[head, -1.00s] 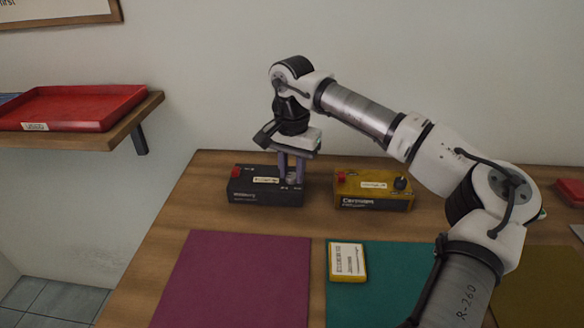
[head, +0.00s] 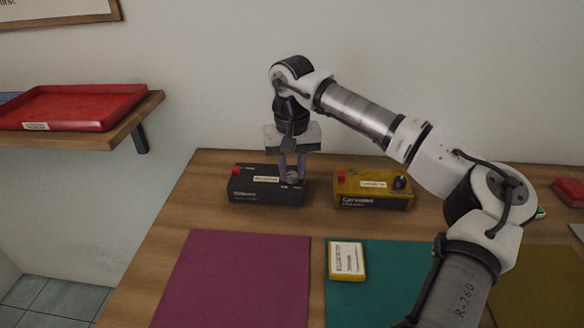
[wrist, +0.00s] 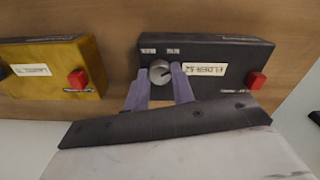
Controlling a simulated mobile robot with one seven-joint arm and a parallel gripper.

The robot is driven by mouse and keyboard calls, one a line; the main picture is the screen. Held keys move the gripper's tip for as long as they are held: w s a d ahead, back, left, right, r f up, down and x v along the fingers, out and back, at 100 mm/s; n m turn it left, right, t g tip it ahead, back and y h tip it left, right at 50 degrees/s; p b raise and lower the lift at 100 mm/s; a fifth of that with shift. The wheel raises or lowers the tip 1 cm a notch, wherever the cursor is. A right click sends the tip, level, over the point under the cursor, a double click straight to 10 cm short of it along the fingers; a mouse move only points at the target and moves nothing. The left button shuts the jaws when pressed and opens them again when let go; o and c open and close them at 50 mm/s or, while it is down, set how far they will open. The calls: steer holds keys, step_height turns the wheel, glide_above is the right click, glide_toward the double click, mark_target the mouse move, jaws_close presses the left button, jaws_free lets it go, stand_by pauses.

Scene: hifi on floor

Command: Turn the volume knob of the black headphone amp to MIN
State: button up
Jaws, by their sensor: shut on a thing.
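The black headphone amp (head: 250,190) stands on the wooden table near the wall, with a red button at its left and a label on top. It also shows in the wrist view (wrist: 215,50). Its grey volume knob (wrist: 159,72) sits between the purple fingers of my gripper (wrist: 159,83). In the head view my gripper (head: 291,170) points down over the right end of the amp and is shut on the knob. The fingers partly hide the knob there. Small markings beside the knob are too small to read surely.
A yellow amp (head: 372,190) with a black knob and red button stands just right of the black one. A yellow box (head: 347,261) lies on a teal mat (head: 385,300). A magenta mat (head: 235,280) lies in front. A red tray (head: 75,108) sits on the left shelf.

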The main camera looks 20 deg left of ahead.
mark_target(292, 175)
stand_by(0.4)
steer(key=o, duration=1)
steer(key=shift+r, duration=0.15)
step_height(292, 175, up, 14)
steer(key=b, duration=0.1)
steer(key=shift+f+b, duration=0.2)
steer(key=shift+b, duration=0.15)
steer(key=shift+s+f, duration=0.1)
